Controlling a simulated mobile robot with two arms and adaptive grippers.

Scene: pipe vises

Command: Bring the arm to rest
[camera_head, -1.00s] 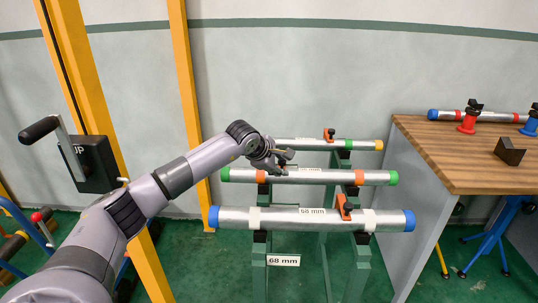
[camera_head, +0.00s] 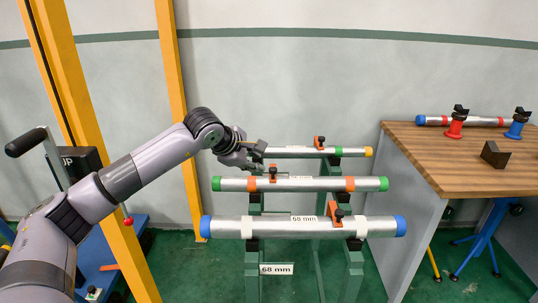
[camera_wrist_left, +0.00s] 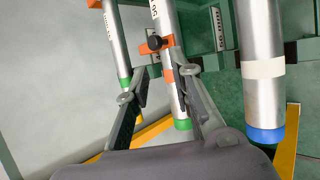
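My left gripper (camera_head: 256,155) hangs above the left part of the rack, beyond the middle pipe (camera_head: 310,184) in the picture. Its two fingers are spread and empty in the left wrist view (camera_wrist_left: 160,64). The green-ended middle pipe shows below and between them, with an orange clamp with a black knob (camera_wrist_left: 156,43). That clamp also shows near the pipe's left end in the head view (camera_head: 273,174). My left arm is extended from the lower left. My right gripper is not in view.
A blue-ended pipe (camera_head: 275,228) lies in front on the green rack, and another pipe (camera_head: 290,152) lies behind. A yellow post (camera_head: 175,110) stands left of the rack. At right is a wooden workbench (camera_head: 440,160) with red and blue vises holding a pipe.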

